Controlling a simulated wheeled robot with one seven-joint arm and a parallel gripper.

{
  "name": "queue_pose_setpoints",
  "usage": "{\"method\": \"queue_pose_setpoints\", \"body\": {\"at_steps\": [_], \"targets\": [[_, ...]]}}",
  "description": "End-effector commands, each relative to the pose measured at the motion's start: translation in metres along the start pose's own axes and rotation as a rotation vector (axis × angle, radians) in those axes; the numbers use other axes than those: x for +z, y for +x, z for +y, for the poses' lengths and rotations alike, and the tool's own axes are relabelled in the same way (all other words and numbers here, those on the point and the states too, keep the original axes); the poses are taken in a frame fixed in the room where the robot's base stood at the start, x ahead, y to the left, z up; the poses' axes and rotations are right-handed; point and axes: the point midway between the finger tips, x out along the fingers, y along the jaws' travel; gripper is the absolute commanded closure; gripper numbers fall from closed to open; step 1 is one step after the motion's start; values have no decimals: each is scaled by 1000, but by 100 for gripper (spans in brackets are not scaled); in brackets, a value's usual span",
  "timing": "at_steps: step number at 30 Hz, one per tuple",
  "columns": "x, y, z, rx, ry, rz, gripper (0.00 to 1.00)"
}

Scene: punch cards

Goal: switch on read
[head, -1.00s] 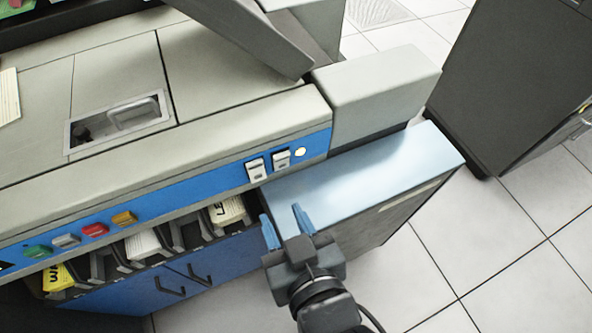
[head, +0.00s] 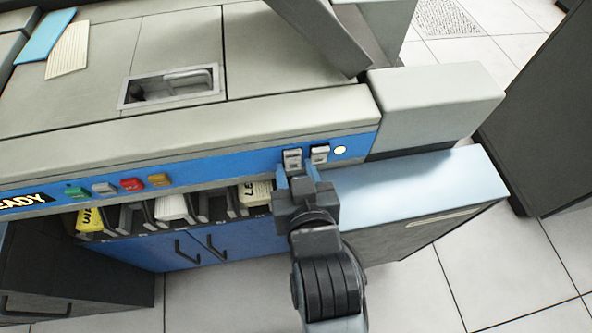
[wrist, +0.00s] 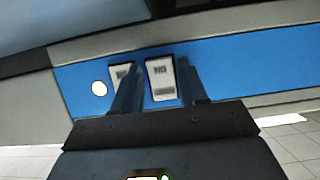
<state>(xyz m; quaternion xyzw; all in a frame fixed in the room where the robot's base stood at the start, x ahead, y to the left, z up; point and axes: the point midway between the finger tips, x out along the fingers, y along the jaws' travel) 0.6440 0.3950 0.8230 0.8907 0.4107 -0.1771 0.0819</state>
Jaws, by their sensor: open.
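Two pale rocker switches, a left one (head: 292,159) and a right one (head: 320,153), sit side by side on the blue front panel. Their lettering is too small to read, so I cannot tell which is the read switch. My gripper (head: 297,173) is open and empty, just in front of and below the left switch. In the wrist view the order is reversed: that switch (wrist: 161,80) shows between my gripper's fingers (wrist: 157,88), and the other switch (wrist: 119,74) is partly hidden behind one finger. I cannot tell whether the fingertips touch the panel.
A lit round lamp (head: 340,150) is beside the switches. Green, white, red and amber buttons (head: 132,185) and a READY sign (head: 22,200) are farther left. Card pockets (head: 173,207) lie below the panel. A light-blue-topped ledge (head: 420,185) juts out at right.

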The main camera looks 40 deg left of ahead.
Motion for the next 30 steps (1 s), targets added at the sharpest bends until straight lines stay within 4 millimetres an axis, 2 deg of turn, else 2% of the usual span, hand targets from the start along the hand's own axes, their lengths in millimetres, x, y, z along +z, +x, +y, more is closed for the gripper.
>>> {"method": "queue_pose_setpoints", "body": {"at_steps": [4, 16, 22, 30], "targets": [[0, 0, 0, 0, 0, 0, 59], [0, 0, 0, 0, 0, 0, 98], [5, 2, 0, -1, 1, 28, 99], [12, 6, 0, 0, 2, 182, 99]]}}
